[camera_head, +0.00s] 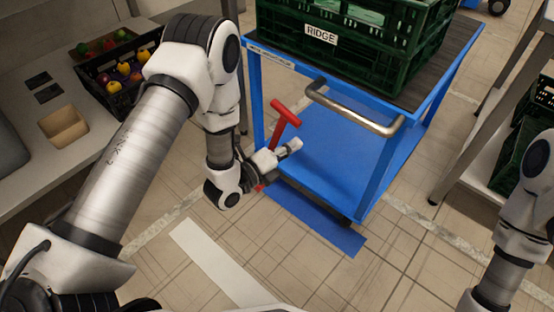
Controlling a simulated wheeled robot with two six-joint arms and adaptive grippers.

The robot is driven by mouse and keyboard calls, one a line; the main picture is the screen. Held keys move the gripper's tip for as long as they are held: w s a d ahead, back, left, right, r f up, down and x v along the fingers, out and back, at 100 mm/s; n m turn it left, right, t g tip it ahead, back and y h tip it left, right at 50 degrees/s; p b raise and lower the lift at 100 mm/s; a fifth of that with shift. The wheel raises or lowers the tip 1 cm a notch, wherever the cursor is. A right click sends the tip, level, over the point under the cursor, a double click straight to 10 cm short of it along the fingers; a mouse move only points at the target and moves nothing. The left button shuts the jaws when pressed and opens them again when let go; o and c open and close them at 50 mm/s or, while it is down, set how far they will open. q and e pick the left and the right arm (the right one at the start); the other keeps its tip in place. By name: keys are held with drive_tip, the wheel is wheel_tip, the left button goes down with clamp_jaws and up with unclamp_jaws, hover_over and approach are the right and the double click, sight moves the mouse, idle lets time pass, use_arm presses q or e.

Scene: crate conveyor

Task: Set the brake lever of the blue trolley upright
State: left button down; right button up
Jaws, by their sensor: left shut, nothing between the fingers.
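The blue trolley (335,158) stands ahead of me, with a metal push handle (352,110) on its near side. The red brake lever (284,125) is at the trolley's near left corner, with a T-shaped top. It leans to the right from vertical. Its lower part is hidden behind my left gripper. My left gripper (294,147) is shut and empty, just in front of the lever and below its top. I cannot tell whether it touches the lever. My right arm enters at the right edge, but its gripper is out of view.
A green crate labelled RIDGE (322,36) sits on the trolley's top. A counter on the left holds a black crate of fruit (98,76) and a tan bin (63,127). A shelf (478,172) with dark green crates stands at the right. Blue (318,222) and white (215,262) strips mark the floor.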

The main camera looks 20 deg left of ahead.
use_arm(q)
drive_tip(key=w+a, duration=0.1)
drive_tip(key=w+a+r+b, duration=0.1)
drive_tip(key=a, duration=0.1)
drive_tip(key=shift+r, duration=0.1)
